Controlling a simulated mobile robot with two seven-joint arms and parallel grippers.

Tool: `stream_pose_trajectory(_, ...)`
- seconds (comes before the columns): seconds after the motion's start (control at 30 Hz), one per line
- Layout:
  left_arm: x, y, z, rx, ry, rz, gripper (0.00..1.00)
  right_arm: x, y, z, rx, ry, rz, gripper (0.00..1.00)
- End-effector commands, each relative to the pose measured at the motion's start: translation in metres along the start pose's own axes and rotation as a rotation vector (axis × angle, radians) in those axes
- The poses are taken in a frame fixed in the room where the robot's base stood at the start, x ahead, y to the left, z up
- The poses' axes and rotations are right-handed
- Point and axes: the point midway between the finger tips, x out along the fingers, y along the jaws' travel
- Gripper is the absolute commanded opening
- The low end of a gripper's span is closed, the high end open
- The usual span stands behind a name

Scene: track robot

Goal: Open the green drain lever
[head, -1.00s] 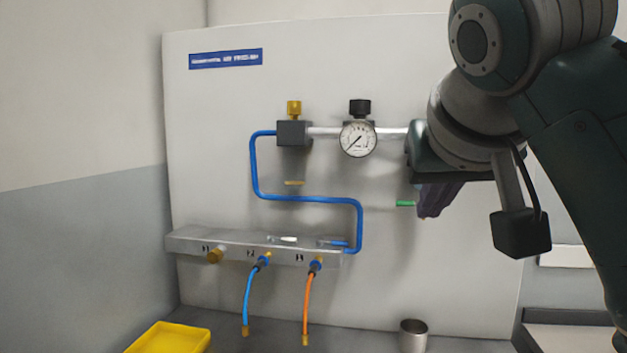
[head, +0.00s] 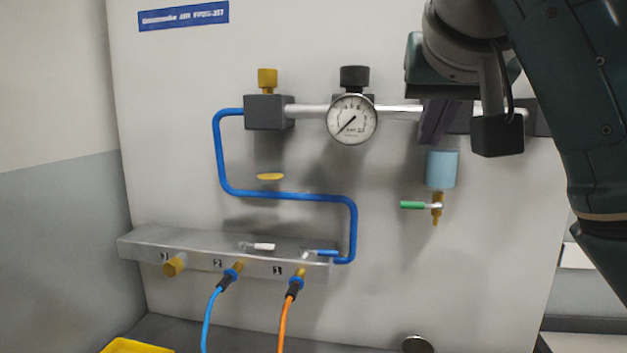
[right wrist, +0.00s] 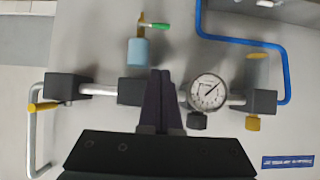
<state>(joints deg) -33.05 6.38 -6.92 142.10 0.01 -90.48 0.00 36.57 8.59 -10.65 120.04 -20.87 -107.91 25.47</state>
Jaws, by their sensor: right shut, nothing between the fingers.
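The green drain lever (head: 412,205) points left, roughly level, from a brass drain valve (head: 436,210) under a light-blue bowl (head: 442,169). In the right wrist view, which is turned over, the lever (right wrist: 153,26) lies beyond the fingertips and the bowl (right wrist: 138,52) shows beside them. My right gripper (head: 434,138) is shut and empty, pointing down just above the bowl in the head view; it also shows in the right wrist view (right wrist: 161,72). It is apart from the lever. Whether the fingers touch the pipe or bowl I cannot tell. My left gripper is out of view.
A pressure gauge (head: 352,119) and a grey pipe block (head: 268,112) sit left of my right gripper. A blue pipe (head: 290,196) runs to a manifold (head: 200,250) with blue and orange hoses. The panel around the lever is clear.

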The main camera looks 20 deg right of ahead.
Motion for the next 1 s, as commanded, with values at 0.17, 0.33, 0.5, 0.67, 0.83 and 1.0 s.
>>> stream_pose_trajectory(0.17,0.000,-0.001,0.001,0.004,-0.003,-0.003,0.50,0.000,0.000,0.000,0.000,-0.001,0.000,0.00)
stream_pose_trajectory(0.33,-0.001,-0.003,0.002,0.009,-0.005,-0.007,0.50,0.004,0.000,0.000,-0.002,-0.001,0.002,0.00)
stream_pose_trajectory(0.5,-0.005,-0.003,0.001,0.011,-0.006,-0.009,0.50,0.026,0.001,0.001,-0.003,-0.006,0.005,0.00)
stream_pose_trajectory(0.67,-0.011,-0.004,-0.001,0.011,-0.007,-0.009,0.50,0.059,0.001,-0.001,-0.004,-0.005,0.005,0.00)
stream_pose_trajectory(0.83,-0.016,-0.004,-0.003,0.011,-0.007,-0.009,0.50,0.093,0.001,-0.001,-0.002,-0.004,0.004,0.00)
stream_pose_trajectory(1.0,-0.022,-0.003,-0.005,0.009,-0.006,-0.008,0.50,0.114,0.001,0.014,-0.003,-0.005,0.002,0.00)
